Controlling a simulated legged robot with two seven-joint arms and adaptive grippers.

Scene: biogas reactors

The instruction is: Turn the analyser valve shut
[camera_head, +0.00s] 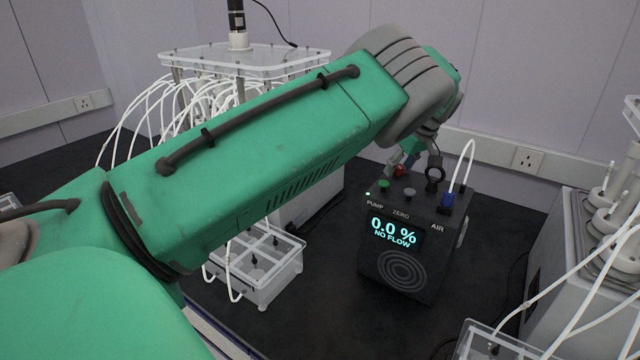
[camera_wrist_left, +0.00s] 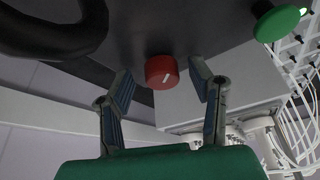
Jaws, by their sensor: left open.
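The analyser (camera_head: 405,265) is a dark box with a lit display reading "0.0 %" and "NO FLOW". On its top is a red knob (camera_head: 400,170), mostly hidden behind my left gripper (camera_head: 412,152). My left gripper (camera_wrist_left: 160,76) is open there, with one finger on each side of the knob and a visible gap on both sides. I cannot tell how deep the fingertips reach along it. My right gripper is not in view.
A clear tray (camera_head: 262,262) stands left. Tubed reactors stand behind and at right.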

